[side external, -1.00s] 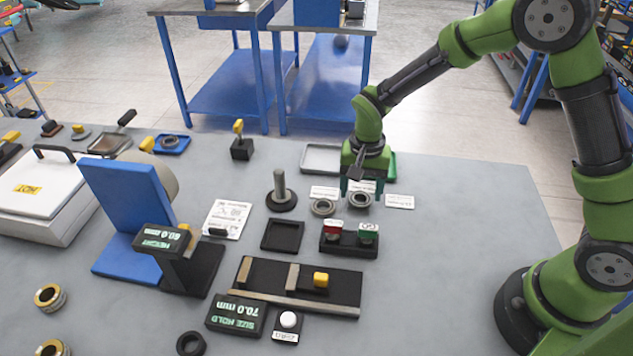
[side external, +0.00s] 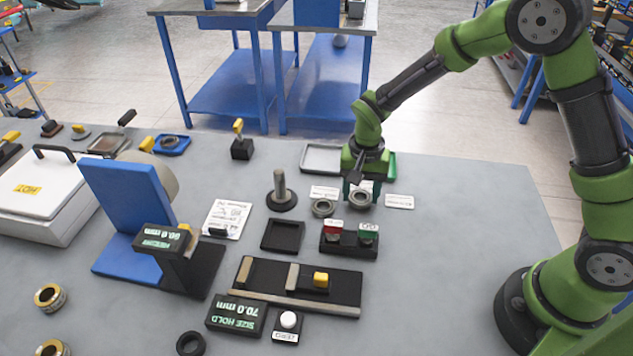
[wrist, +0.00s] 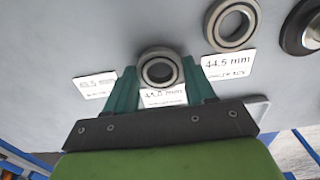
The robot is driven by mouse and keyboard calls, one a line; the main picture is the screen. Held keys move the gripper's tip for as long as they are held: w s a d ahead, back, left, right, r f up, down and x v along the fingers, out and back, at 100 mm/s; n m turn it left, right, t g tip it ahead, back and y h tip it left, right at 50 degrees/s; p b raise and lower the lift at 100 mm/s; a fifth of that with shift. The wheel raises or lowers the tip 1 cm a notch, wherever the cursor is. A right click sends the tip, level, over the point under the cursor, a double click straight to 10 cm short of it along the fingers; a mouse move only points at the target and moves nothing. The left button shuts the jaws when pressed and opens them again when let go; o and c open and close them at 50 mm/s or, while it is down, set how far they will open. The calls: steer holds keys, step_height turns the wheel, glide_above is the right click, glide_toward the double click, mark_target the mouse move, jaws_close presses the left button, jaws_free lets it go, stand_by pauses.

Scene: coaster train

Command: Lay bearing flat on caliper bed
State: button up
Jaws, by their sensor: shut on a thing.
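A grey ring bearing (side external: 361,198) is between the fingers of my gripper (side external: 360,191) at the back of the table. In the wrist view the bearing (wrist: 160,67) sits between the two green fingertips (wrist: 160,84), over a printed size label. My gripper is shut on it. Whether the bearing touches the table is hard to tell. A second grey bearing (side external: 323,207) lies just left of it, and also shows in the wrist view (wrist: 232,24). The caliper bed (side external: 297,286) is a long black block with a yellow-knobbed slider (side external: 320,280), nearer the camera.
A two-cell box with red and green tags (side external: 349,240) stands between my gripper and the caliper bed. A black square tray (side external: 282,235) and an upright post (side external: 280,188) are to the left. The "SIZE HOLD" display (side external: 236,314) stands at the bed's front.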

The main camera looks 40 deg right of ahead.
steer(key=shift+r, duration=2.05)
steer(key=shift+r, duration=0.15)
step_height(320, 180, up, 6)
steer(key=s+a+n, duration=0.2)
steer(key=a+n, duration=0.4)
steer(key=a, duration=0.7)
steer(key=s+a+n, duration=0.3)
steer(key=a+n, duration=0.3)
steer(key=a, duration=0.6)
steer(key=f, duration=0.4)
steer(key=shift+a, duration=0.25)
steer(key=shift+f, duration=0.5)
